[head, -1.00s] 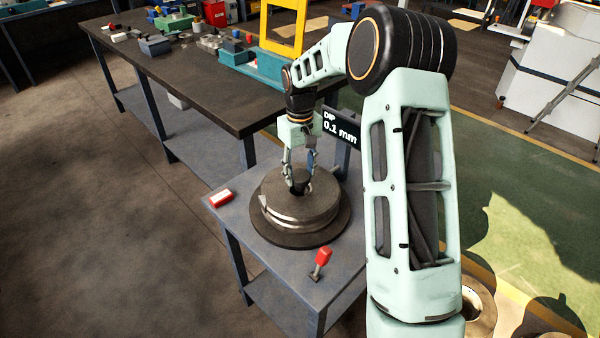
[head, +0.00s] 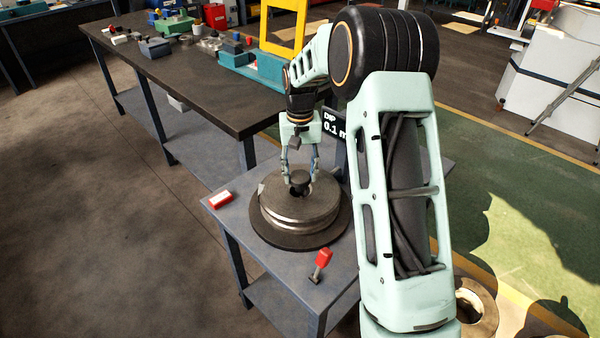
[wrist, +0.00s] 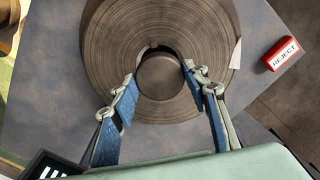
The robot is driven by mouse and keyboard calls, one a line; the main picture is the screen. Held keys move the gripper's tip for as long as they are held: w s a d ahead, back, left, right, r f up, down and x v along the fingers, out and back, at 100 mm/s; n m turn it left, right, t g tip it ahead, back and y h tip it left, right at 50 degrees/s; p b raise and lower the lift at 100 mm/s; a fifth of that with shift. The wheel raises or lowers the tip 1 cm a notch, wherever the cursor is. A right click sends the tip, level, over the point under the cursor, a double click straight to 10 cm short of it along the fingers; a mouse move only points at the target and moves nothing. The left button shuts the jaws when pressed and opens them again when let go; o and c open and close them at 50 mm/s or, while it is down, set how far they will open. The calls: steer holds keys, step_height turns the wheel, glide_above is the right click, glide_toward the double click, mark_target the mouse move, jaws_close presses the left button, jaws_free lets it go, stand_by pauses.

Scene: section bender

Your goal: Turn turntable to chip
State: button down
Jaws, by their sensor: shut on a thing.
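The turntable is a dark round plate (head: 334,230) on the small grey-blue table, with a thick grey metal disc (head: 299,213) on it. A dark round hub (wrist: 158,78) stands in the middle of the disc. My gripper (head: 301,186) points down over the disc, its two fingers on opposite sides of the hub and shut on it; the wrist view also shows my gripper (wrist: 160,73) there. A small pale pointed piece (wrist: 236,54) shows at the disc's edge in the wrist view; I cannot tell whether it is the chip.
A red and white REJECT block (wrist: 281,54) lies on the table (head: 275,267) left of the turntable in the head view. A red-handled lever (head: 322,259) stands at the front. A dark "DIP" display (head: 333,126) is behind, partly hidden by my arm.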

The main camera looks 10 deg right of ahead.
steer(key=shift+r, duration=0.1)
steer(key=c, duration=1.1)
jaws_free()
step_height(320, 180, up, 12)
